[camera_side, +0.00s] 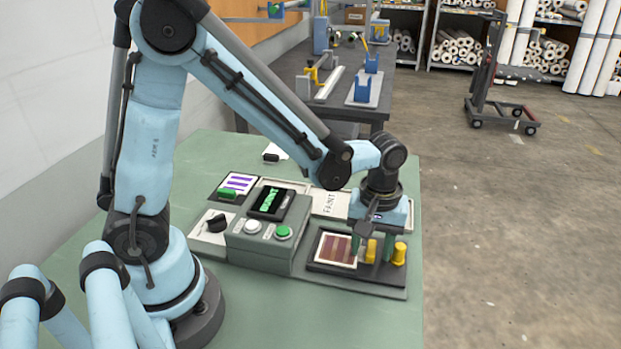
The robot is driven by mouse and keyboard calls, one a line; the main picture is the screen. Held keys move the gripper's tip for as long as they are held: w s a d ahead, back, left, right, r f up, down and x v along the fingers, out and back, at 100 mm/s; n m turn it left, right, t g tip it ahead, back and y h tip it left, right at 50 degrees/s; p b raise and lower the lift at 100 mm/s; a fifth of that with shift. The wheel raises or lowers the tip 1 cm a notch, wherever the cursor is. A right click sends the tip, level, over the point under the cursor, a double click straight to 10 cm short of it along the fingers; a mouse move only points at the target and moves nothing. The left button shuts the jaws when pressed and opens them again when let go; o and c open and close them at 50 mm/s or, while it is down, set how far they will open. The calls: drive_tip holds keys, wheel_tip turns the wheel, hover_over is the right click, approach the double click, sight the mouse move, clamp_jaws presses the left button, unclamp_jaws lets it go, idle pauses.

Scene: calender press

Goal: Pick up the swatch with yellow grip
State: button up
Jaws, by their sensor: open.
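A swatch (337,248) with reddish-brown stripes lies on a dark tray (330,267) at the front right of the table. A yellow grip (371,251) stands at its right side. My gripper (372,246) is open and points down over it. Its two green fingers appear on either side of the yellow grip, with gaps visible in this view. I cannot tell the exact depth between them. A second yellow upright piece (399,254) stands just right of the right finger.
A grey box (262,240) with a green-lit display and white and green buttons stands left of the tray. A purple-striped swatch (238,182) with a green grip and a white piece with a black grip (216,223) lie further left.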

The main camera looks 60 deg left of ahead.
clamp_jaws()
drive_tip(key=shift+r, duration=0.2)
